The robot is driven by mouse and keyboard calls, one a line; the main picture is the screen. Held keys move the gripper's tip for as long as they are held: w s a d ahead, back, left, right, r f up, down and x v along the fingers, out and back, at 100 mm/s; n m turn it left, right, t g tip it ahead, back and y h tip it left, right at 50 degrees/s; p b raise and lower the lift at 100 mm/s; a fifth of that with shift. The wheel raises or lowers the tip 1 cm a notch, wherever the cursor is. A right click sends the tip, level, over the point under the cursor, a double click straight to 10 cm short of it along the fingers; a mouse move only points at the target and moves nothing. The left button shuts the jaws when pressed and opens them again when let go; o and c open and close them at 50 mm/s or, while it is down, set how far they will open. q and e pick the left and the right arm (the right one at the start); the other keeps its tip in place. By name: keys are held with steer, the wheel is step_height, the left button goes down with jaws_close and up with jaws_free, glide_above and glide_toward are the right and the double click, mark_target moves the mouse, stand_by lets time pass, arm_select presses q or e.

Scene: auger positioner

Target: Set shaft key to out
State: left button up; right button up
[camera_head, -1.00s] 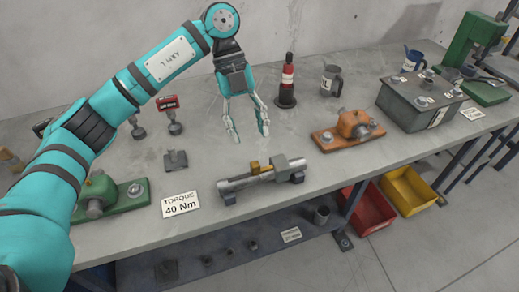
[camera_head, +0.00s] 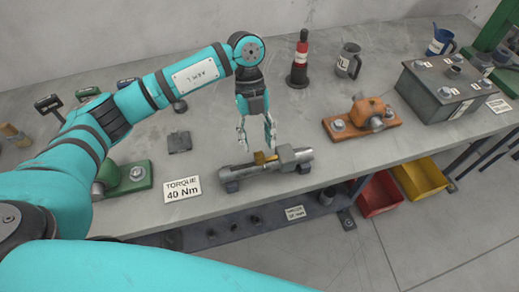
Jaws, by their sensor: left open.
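A grey shaft (camera_head: 235,173) lies on supports near the front edge of the bench, with a thicker block (camera_head: 292,157) toward its right end. A small brass-yellow shaft key (camera_head: 262,157) sits on top of the shaft, left of that block. My left gripper (camera_head: 257,144) is open and points down. Its fingertips are just above and around the key's place in the picture; I cannot tell whether they touch it. Part of the key's upper side is close to or behind the fingers. My right gripper is out of view.
A "TORQUE 40 Nm" card (camera_head: 182,188) lies left of the shaft. An orange clamp (camera_head: 368,113) on a base and a grey box (camera_head: 450,88) stand to the right. A red-black bottle (camera_head: 299,62) stands behind. Red (camera_head: 380,195) and yellow (camera_head: 420,178) bins are below.

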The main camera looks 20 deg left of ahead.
mark_target(259, 153)
arm_select(q)
steer(key=x, duration=0.3)
steer(key=shift+s+r+p, duration=0.1)
steer(key=shift+p, duration=0.2)
steer(key=shift+x, duration=1.05)
jaws_close()
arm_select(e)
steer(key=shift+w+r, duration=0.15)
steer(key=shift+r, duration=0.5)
